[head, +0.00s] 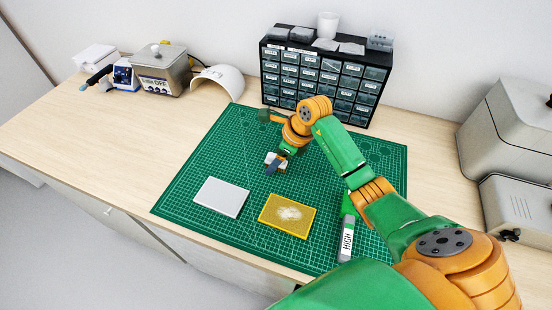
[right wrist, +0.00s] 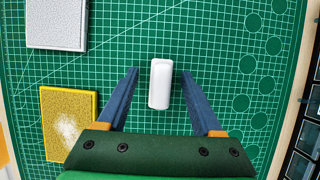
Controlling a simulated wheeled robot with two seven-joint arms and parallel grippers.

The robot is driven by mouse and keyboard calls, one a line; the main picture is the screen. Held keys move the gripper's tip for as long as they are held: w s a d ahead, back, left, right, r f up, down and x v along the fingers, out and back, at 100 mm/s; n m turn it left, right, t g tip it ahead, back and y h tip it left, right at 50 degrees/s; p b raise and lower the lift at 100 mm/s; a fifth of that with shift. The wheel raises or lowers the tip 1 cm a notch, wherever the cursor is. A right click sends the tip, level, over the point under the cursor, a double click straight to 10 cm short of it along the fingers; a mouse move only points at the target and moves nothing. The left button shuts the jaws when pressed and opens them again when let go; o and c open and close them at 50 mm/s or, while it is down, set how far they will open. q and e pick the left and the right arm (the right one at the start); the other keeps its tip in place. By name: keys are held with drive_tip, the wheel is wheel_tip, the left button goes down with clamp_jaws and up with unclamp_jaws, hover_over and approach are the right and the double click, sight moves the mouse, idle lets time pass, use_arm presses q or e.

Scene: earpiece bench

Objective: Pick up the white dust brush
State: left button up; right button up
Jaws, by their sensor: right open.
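The white dust brush (right wrist: 160,84) lies on the green cutting mat (right wrist: 215,25), seen from above as a small rounded white block. My right gripper (right wrist: 160,72) is open, with one blue finger on each side of the brush and visible gaps to both. How far the fingertips are above the mat is hard to tell. In the head view, my right gripper (head: 276,165) is over the brush (head: 269,158), which it partly hides. My left gripper is not in view.
A light grey pad (head: 221,197) and a yellow-framed pad with white dust (head: 288,214) lie on the mat. A tool labelled HIGH (head: 347,240) lies at right. A drawer cabinet (head: 325,75) stands behind. The mat's left part is clear.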

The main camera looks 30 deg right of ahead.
drive_tip(key=shift+d, duration=0.1)
clamp_jaws()
drive_tip(key=shift+w+r+b, duration=0.1)
drive_tip(key=shift+r+b, duration=0.95)
drive_tip(key=shift+r, duration=0.2)
drive_tip(key=s+d+r+b, duration=0.3)
drive_tip(key=s+r, duration=0.7)
drive_tip(key=s, duration=0.3)
drive_tip(key=shift+s+d+r+b, duration=0.15)
drive_tip(key=shift+s+r+b, duration=0.1)
drive_tip(key=shift+s+b, duration=0.1)
